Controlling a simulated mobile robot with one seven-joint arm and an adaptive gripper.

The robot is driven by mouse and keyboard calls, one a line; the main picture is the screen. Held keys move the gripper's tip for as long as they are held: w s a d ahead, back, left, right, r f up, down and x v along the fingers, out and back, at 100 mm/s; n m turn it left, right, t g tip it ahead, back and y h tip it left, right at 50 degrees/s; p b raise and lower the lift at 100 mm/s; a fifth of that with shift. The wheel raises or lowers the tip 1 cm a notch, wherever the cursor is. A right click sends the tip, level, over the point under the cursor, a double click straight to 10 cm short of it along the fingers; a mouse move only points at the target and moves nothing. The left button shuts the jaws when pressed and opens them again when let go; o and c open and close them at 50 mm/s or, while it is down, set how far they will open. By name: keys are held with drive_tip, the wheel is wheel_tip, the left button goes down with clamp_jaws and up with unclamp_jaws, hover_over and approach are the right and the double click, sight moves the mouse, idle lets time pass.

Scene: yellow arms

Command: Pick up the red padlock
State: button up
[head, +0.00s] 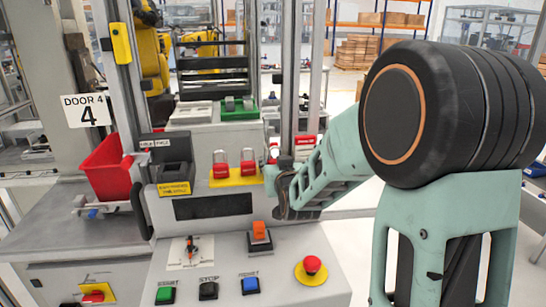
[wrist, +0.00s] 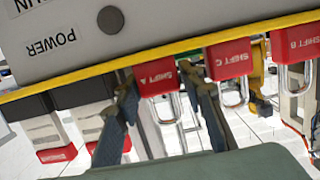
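In the wrist view several red padlocks hang in a row under a yellow edge. The one marked SHIFT A (wrist: 154,82) is between the fingertips of my gripper (wrist: 159,85), its metal shackle pointing down in the picture. The fingers are spread, with a visible gap on each side of its shackle; whether a tip touches the body is unclear. SHIFT C (wrist: 228,60) is just right of the right finger, and SHIFT B (wrist: 295,42) is at the right edge. In the head view my gripper (head: 283,180) is beside the console, partly hidden by my arm.
The head view shows two red padlocks (head: 248,163) on a yellow plate, left of my gripper. Below are console buttons and a red emergency stop (head: 312,264). A red bin (head: 102,168) stands left.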

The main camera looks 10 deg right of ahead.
drive_tip(key=shift+w, duration=0.15)
drive_tip(key=shift+s, duration=0.2)
drive_tip(key=c, duration=0.9)
drive_tip(key=shift+r, duration=0.15)
